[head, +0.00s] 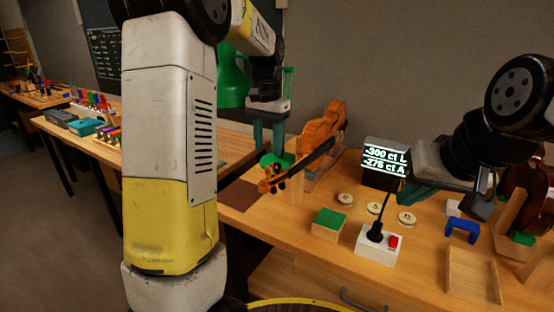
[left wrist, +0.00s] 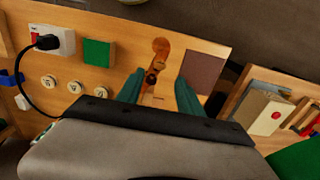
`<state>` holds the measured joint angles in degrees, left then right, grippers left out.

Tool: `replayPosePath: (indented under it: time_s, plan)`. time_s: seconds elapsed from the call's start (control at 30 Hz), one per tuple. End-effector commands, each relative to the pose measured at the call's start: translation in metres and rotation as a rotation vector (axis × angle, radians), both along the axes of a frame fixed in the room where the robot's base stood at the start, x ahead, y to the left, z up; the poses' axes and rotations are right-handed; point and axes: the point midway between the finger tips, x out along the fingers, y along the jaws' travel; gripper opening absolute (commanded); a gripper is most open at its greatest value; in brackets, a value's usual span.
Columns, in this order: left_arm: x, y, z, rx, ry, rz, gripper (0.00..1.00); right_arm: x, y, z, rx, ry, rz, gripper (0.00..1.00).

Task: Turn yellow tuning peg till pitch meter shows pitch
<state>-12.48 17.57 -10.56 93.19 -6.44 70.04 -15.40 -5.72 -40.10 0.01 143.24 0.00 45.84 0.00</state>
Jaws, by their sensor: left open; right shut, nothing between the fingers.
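A violin (head: 322,137) leans on a wooden stand on the bench, its pegbox and scroll (head: 272,184) toward the front left. In the left wrist view its scroll (left wrist: 160,46) lies just beyond my fingers. I cannot pick out the yellow peg's colour among the small dark pegs. My left gripper (head: 271,150) is open above the pegbox; in the left wrist view its teal fingers (left wrist: 160,82) stand on either side of the violin's neck end. The pitch meter (head: 385,165) reads -300 ct L and -276 ct A. My right gripper (head: 412,192) is shut and empty beside the meter.
A white switch box (head: 370,250) with a black plug and red switch stands in front, near a green pad (head: 330,219). Several round discs (head: 345,199) lie behind. A blue bracket (head: 462,231) and wooden tray (head: 473,290) are at right. A brown mat (head: 240,195) lies left of the scroll.

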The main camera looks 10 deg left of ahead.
Motion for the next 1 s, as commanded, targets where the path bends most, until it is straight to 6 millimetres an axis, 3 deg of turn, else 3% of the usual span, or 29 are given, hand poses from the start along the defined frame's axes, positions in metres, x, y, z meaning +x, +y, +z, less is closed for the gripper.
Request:
replayPosePath:
  time_s: [0.4,0.8,1.0]
  plan:
    - [-0.001,0.0,-0.062,0.0,0.002,0.001,0.44,0.0,0.0,0.0,0.0,0.0,0.0,0.0]
    - [-0.001,0.0,-0.072,-0.001,-0.001,0.001,0.44,0.0,0.0,0.0,0.0,0.0,0.0,0.0]
    - [-0.001,0.0,-0.072,-0.001,-0.001,0.001,0.06,0.0,0.0,0.0,0.0,0.0,0.0,0.0]
